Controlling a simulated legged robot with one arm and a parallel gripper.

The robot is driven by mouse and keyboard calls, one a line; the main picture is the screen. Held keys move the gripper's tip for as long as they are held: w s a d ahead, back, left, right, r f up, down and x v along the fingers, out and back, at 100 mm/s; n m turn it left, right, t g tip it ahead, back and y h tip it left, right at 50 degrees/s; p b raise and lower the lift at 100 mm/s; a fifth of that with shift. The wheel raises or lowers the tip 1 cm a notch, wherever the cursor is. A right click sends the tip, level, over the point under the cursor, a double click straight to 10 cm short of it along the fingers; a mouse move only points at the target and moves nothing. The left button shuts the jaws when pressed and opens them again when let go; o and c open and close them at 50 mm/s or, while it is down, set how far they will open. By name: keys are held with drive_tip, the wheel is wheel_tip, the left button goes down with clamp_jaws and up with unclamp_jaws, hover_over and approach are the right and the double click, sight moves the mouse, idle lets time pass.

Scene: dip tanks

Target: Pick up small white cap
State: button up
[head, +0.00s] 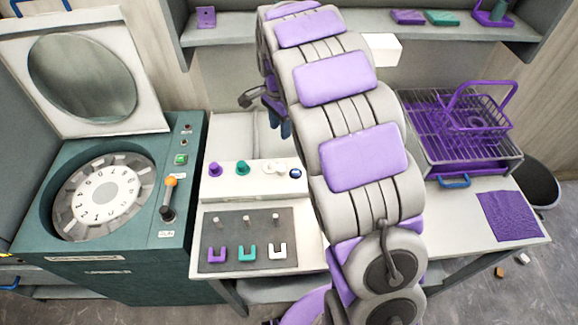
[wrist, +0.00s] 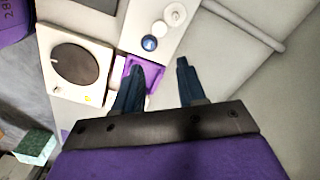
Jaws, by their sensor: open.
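A small white cap (head: 281,168) stands on the white block (head: 230,184) in the head view, beside a blue-topped cap (head: 295,173). In the wrist view a round white cap (wrist: 175,14) shows near the top edge, with the blue cap (wrist: 149,42) nearer my fingers. In the head view my gripper (head: 285,128) is mostly hidden behind my arm, behind the cap block.
Purple (head: 215,169) and teal (head: 242,167) caps stand on the same block. A grey mat (head: 225,225) with pegs and U-shaped pieces lies in front. A teal machine (head: 110,210) stands left with its lid open. A wire rack with a purple basket (head: 470,117) is right.

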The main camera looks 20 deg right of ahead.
drive_tip(key=b, duration=0.3)
hover_over(280, 168)
drive_tip(key=f, duration=1.2)
drive_tip(key=shift+w+d+f, duration=0.15)
drive_tip(key=shift+d+f, duration=0.05)
drive_tip(key=shift+a+f+b, duration=0.15)
drive_tip(key=shift+f+b, duration=0.15)
drive_tip(key=shift+f, duration=1)
drive_tip(key=shift+a+f+b, duration=0.15)
drive_tip(key=shift+f+b, duration=0.1)
drive_tip(key=shift+f, duration=1)
clamp_jaws()
drive_tip(key=shift+r, duration=0.1)
